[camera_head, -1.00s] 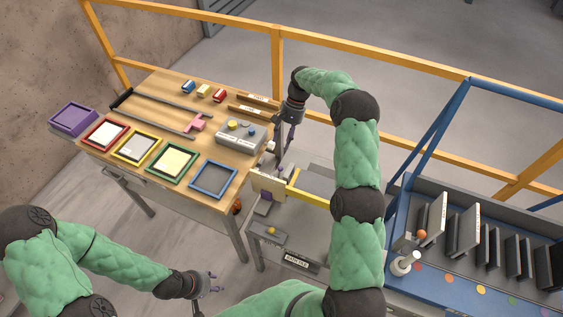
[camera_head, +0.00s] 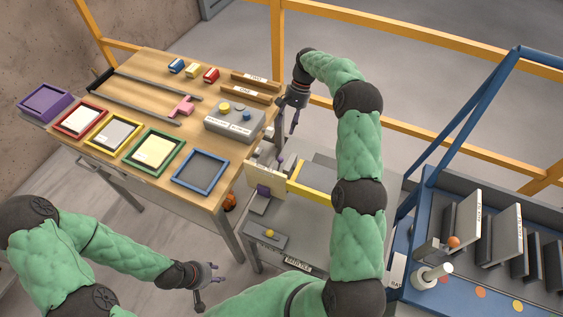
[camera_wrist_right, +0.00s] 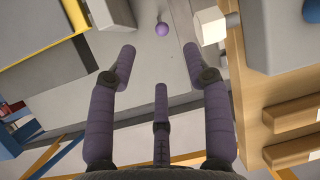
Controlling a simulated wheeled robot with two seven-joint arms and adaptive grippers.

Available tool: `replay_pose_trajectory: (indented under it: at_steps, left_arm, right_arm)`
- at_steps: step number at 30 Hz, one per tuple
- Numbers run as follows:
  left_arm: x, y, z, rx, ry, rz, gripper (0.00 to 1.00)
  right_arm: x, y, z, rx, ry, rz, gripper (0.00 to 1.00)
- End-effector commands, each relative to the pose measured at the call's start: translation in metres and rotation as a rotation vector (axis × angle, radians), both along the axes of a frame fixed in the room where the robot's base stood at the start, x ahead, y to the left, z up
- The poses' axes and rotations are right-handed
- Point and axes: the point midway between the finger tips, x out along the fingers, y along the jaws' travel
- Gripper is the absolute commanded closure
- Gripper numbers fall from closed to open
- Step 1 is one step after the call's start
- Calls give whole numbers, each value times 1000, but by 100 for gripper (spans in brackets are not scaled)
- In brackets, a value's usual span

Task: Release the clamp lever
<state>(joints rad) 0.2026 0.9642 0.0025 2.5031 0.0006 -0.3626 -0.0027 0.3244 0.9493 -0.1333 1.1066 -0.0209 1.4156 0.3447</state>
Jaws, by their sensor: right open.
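A small purple ball knob (camera_wrist_right: 162,29) on a short stem, which looks like the clamp lever, stands near the top middle of the right wrist view. In the head view, a cream upright plate (camera_head: 266,181) with small purple parts beside it stands on a grey station. My right gripper (camera_head: 293,127) hangs behind and above this plate. In the right wrist view its purple fingers (camera_wrist_right: 160,55) are spread and empty, with the knob beyond the fingertips and not touched. My left gripper (camera_head: 216,273) is low at the front, empty, with its fingers apart.
The wooden table (camera_head: 150,70) holds coloured trays, small blocks and a grey button box (camera_head: 234,124). A yellow-edged panel (camera_head: 311,185) lies right of the plate. A blue-framed rack (camera_head: 430,225) stands at the right. A yellow rail (camera_head: 400,128) runs behind.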

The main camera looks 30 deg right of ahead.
Motion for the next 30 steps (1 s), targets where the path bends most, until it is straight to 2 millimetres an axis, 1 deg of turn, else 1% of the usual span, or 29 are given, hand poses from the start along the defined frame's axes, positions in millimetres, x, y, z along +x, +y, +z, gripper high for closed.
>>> replay_pose_trajectory:
  at_steps: [1,6,9,12,17,20,23,30]
  left_arm:
    - [0,0,-19,0,0,0,60]
    - [0,0,-48,0,0,0,60]
    - [0,0,-60,0,0,0,60]
    - [0,0,-67,0,0,0,60]
    - [0,0,-70,0,0,0,60]
    - [0,0,-72,0,-1,0,60]
    - [0,0,-77,0,-1,0,60]
    - [0,0,-92,0,0,0,60]
  right_arm:
    - [0,0,-19,-1,-1,0,50]
    - [0,0,-48,-1,-1,0,50]
    - [0,0,-60,-1,-1,0,50]
    - [0,0,-66,-1,-1,0,50]
    - [0,1,-71,0,-1,1,50]
    - [-2,4,-78,1,0,1,50]
    - [-5,9,-92,1,2,2,50]
    - [-13,26,-131,1,0,1,50]
